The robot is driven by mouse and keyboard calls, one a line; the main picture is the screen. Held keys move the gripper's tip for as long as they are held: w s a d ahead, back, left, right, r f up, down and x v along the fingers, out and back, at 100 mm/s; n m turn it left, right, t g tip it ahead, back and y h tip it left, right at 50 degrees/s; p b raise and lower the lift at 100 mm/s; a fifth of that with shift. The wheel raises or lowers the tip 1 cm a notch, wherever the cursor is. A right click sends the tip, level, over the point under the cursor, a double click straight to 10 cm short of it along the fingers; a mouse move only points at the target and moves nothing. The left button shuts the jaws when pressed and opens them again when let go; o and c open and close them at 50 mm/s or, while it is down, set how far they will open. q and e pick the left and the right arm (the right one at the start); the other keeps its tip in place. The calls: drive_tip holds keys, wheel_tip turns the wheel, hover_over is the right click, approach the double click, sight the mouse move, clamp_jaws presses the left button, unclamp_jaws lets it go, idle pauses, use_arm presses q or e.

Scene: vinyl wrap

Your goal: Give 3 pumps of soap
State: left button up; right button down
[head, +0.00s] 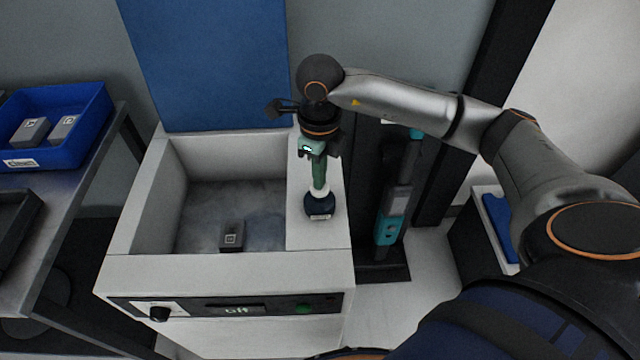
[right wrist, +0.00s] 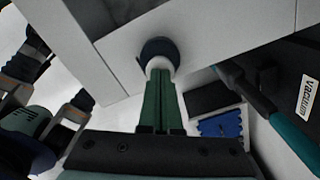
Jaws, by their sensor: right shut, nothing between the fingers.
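The soap dispenser (head: 320,207) is a dark blue bottle with a white top. It stands upright on the white ledge right of the basin. My right gripper (head: 320,186) points down directly above it, with its green fingers shut and empty. In the right wrist view the shut fingertips (right wrist: 160,76) reach to the white top, with the dark blue body (right wrist: 158,47) beyond. I cannot tell whether they touch or press it. My left gripper does not show in the head view.
The basin (head: 150,200) holds a small grey box (head: 231,236); its front panel reads "Off". A teal and grey vacuum (head: 389,230) stands right of the ledge, near my right arm. A blue bin (head: 85,150) with grey boxes sits on a table at left.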

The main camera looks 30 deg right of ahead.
drive_tip(key=shift+f, duration=0.25)
drive_tip(key=shift+r, duration=0.1)
drive_tip(key=shift+r+p, duration=0.95)
drive_tip(key=shift+r, duration=0.55)
